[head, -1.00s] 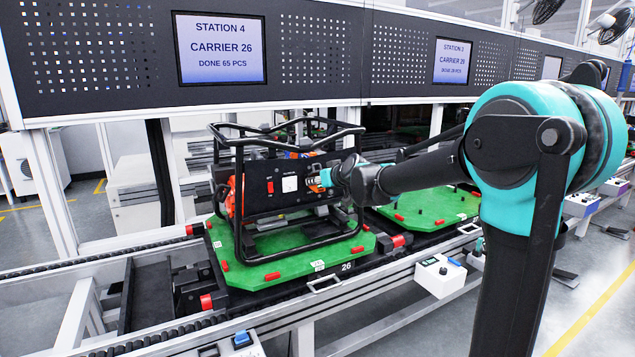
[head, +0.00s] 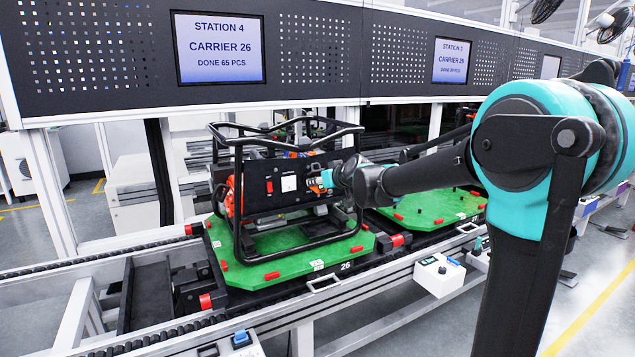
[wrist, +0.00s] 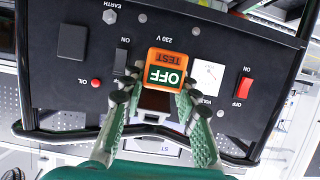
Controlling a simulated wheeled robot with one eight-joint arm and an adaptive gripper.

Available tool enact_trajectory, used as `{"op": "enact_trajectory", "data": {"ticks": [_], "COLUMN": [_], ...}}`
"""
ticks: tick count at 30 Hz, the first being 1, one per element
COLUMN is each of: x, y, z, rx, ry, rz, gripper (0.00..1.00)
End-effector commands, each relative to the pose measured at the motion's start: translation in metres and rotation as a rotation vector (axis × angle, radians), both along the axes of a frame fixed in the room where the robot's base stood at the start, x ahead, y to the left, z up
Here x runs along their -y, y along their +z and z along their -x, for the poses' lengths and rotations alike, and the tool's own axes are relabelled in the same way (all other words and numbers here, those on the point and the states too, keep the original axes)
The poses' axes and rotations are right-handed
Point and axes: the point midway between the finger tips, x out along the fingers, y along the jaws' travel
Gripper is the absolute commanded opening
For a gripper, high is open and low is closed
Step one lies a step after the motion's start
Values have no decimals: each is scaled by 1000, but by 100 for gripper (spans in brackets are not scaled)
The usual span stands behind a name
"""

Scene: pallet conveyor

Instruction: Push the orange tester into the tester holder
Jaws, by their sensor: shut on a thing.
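The orange tester (wrist: 167,68) shows the words OFF and TEST in the wrist view, in front of the black control panel (wrist: 72,70) just below the 230 V marking. My gripper (wrist: 157,98) has its two green fingers on either side of the tester and is shut on it. In the head view, my gripper (head: 327,178) is at the right part of the generator's panel (head: 262,188), and the tester is mostly hidden by it. I cannot tell whether the tester touches the panel. I cannot make out a tester holder for certain.
The generator's black tube frame (head: 238,205) surrounds the panel and stands on a green pallet (head: 222,262) on the conveyor. A red switch (wrist: 244,87) and a voltmeter (wrist: 207,76) are right of the tester. A second green pallet (head: 425,212) is behind my arm.

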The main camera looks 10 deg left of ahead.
Motion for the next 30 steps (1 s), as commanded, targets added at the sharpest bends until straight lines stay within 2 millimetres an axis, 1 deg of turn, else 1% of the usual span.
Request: {"op": "enact_trajectory", "data": {"ticks": [21, 30], "x": [11, 12], "y": [0, 0], "z": [16, 17], "rx": [0, 0], "ry": [0, 0], "rz": [0, 0], "gripper": [0, 0]}}
